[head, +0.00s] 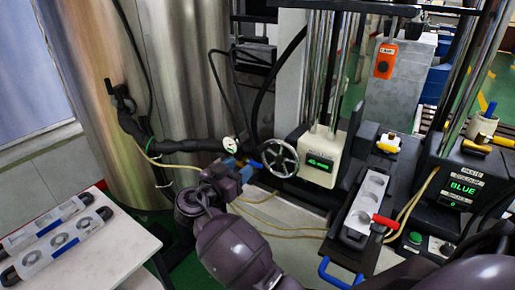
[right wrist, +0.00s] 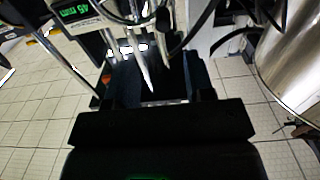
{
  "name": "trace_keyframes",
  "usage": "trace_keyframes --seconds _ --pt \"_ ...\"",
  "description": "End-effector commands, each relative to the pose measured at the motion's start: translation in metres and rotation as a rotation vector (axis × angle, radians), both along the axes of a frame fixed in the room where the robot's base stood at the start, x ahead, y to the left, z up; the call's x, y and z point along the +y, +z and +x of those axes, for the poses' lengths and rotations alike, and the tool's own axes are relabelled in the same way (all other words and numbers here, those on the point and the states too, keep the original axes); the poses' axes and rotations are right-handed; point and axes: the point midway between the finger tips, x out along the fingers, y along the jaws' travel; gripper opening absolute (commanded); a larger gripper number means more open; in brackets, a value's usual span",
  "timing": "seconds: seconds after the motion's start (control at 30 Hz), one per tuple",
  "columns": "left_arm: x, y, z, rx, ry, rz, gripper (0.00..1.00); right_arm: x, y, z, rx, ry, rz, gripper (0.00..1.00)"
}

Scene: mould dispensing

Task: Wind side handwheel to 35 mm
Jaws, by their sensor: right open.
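The side handwheel (head: 280,158) is a grey spoked wheel on the left side of the press, beside the white display box (head: 319,161). Its green digits are small in the head view; in the right wrist view the display (right wrist: 75,13) appears to read 45 mm. My right gripper (head: 234,172) is just left of the handwheel, open and apart from it. Part of the wheel (right wrist: 128,12) shows at the top of the right wrist view. The gripper's fingers are dark and partly hidden by clutter in the head view. My left gripper is not in view.
A pressure gauge (head: 230,144) and hoses crowd my right gripper. A large steel tank (head: 175,70) stands behind at left. A mould tray (head: 355,238) with a red handle lies right of the wheel. A white table (head: 110,255) holds more moulds at lower left.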

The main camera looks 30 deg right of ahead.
Motion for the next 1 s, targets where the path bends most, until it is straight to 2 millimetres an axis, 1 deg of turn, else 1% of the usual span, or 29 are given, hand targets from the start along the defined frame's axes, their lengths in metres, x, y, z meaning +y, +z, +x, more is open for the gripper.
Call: trace_keyframes --seconds 0.07,0.33,0.5,0.6,0.8,1.0 --pt "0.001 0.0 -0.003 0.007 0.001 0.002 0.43 -0.008 0.001 0.003 0.001 -0.001 -0.003 0.49" --pt "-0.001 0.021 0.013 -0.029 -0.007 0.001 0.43 -0.049 0.003 0.02 0.001 0.0 -0.005 0.49" --pt "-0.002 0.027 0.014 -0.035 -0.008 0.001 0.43 -0.074 0.002 0.03 0.003 0.001 -0.003 0.49" --pt "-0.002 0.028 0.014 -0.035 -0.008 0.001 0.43 -0.084 0.002 0.035 0.003 0.002 -0.003 0.49" --pt "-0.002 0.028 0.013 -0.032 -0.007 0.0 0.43 -0.095 0.001 0.039 0.003 0.002 -0.001 0.49" --pt "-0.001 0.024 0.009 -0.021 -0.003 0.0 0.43 -0.096 0.0 0.04 0.003 0.003 -0.001 0.49"
